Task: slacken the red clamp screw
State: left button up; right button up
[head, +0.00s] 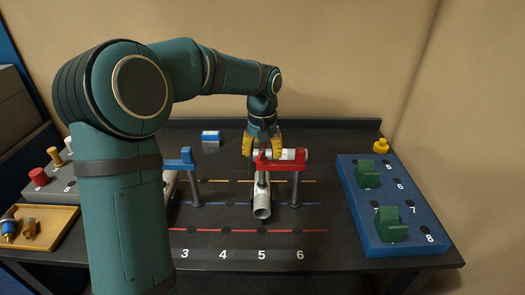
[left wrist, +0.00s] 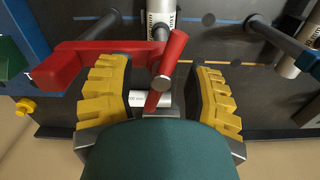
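The red clamp (head: 283,165) stands on posts at the middle of the dark table, over a white pipe (head: 262,211). In the left wrist view its red arm (left wrist: 75,63) reaches in from the left. The red clamp screw's slanted handle (left wrist: 171,55) with a silver centre lies between my fingers. My left gripper (head: 263,145) is over the clamp. In the left wrist view the yellow fingers of this gripper (left wrist: 160,98) are open on either side of the handle, with gaps on both sides. My right gripper is not in view.
A blue clamp (head: 181,162) stands to the left, partly behind my arm. A blue numbered board (head: 352,190) with green blocks (head: 391,225) is at the right. A yellow knob (head: 381,146) is behind it. A tan tray (head: 62,222) sits at the left. The table's front middle is clear.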

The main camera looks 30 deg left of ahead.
aim_at(262, 149)
pick_arm(q)
notch_tip(262, 149, up, 12)
dwell(0.6)
dwell(0.4)
